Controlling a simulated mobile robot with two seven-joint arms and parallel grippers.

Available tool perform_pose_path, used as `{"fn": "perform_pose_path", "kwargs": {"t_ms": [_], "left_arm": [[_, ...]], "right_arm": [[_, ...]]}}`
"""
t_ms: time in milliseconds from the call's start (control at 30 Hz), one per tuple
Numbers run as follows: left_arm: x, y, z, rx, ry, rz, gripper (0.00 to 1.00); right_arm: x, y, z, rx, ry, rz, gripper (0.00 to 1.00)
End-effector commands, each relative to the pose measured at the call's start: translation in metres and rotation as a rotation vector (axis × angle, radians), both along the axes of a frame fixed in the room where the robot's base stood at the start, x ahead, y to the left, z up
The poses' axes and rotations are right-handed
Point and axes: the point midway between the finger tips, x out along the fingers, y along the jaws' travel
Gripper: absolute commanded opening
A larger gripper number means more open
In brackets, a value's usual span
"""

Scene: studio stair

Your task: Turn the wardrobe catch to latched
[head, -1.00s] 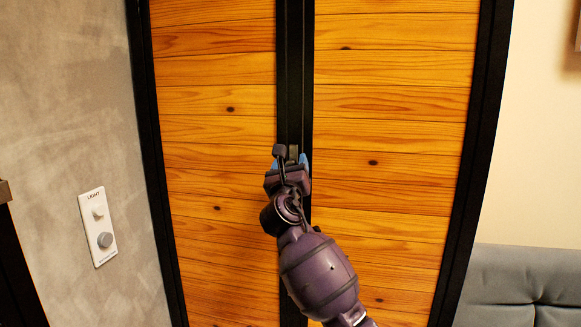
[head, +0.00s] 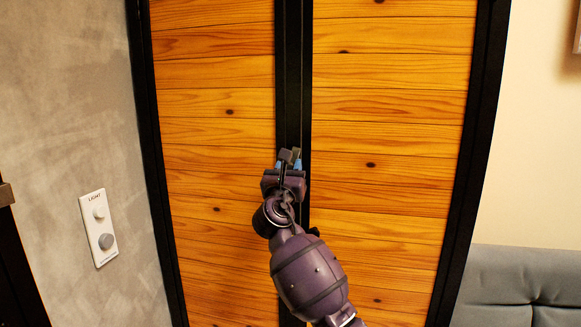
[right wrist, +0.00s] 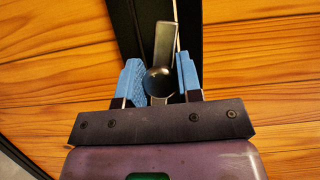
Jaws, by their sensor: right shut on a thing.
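The wardrobe catch (right wrist: 158,80) is a small grey lever on a round hub, set on the dark strip where the two wooden doors meet. In the right wrist view its lever points up, leaning slightly right. My right gripper (right wrist: 160,80) is shut on the catch, with one blue finger on each side of the hub. In the head view my right gripper (head: 288,166) hides most of the catch; only a small grey tip shows above it, leaning right. My left gripper is not in view.
The wooden wardrobe doors (head: 390,130) have black frames. A white light switch plate (head: 98,228) is on the grey wall at left. A grey padded seat (head: 520,280) stands at lower right. The space before the doors is clear apart from my arm.

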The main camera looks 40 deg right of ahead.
Motion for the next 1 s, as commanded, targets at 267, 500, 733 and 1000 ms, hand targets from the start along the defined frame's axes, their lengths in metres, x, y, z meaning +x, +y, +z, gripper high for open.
{"fn": "perform_pose_path", "kwargs": {"t_ms": [267, 500, 733, 1000], "left_arm": [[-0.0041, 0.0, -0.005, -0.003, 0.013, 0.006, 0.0], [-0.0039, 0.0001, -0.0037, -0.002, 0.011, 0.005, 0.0], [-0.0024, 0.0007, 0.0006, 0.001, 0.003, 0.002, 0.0], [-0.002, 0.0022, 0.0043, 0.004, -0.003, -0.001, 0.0]], "right_arm": [[0.0002, 0.0003, -0.0013, 0.173, -0.196, 0.0, 0.09], [-0.0003, 0.0, -0.0015, 0.32, -0.37, -0.001, 0.09], [-0.0008, -0.0005, -0.0013, 0.463, -0.537, -0.002, 0.09], [-0.0014, -0.001, -0.0014, 0.626, -0.729, -0.002, 0.09]]}}
